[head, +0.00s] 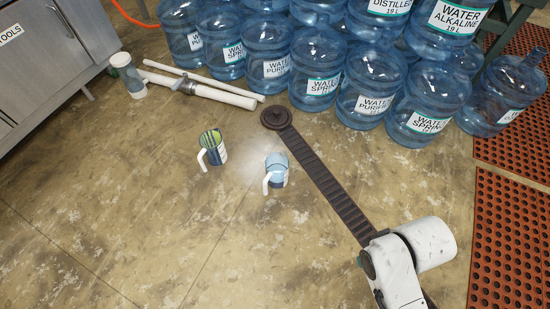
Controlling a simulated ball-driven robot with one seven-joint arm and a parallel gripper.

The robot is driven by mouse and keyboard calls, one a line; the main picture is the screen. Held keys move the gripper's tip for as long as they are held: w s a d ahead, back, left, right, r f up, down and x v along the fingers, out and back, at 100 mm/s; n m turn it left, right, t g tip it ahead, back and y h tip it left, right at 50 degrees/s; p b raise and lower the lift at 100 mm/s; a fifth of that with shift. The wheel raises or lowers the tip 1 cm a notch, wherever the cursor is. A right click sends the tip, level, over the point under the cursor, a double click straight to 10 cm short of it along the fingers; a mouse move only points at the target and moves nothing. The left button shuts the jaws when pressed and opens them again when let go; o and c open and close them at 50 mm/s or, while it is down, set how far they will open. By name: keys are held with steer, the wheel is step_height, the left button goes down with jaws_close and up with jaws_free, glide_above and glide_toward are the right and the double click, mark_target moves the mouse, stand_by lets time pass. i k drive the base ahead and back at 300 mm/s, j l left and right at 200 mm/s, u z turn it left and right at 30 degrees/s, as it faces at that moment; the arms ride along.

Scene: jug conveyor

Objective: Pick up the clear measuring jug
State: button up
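The clear measuring jug (279,170) stands upright on the concrete floor near the middle of the head view. It looks pale blue and see-through, with a white handle on its lower left side and a dark and white band lower on its body. A second jug (212,145) with a green inside and a white handle stands to its left, apart from it. No gripper fingers show in the head view, and nothing is seen touching either jug.
A dark ribbed strip (325,183) with a round disc end (275,117) runs just right of the clear jug. Large blue water bottles (317,75) line the back. White pipes (205,90) lie at the upper left. A red perforated mat (512,225) is at right. Floor left and in front is clear.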

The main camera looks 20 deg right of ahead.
mark_target(277, 164)
steer(key=i+l, duration=0.5)
steer(key=i+l+u, duration=0.2)
steer(key=u, duration=0.15)
steer(key=i+l+u, duration=0.15)
steer(key=l+u, duration=0.15)
steer(key=i+l+u, duration=0.1)
steer(key=l+u, duration=0.25)
steer(key=u, duration=0.45)
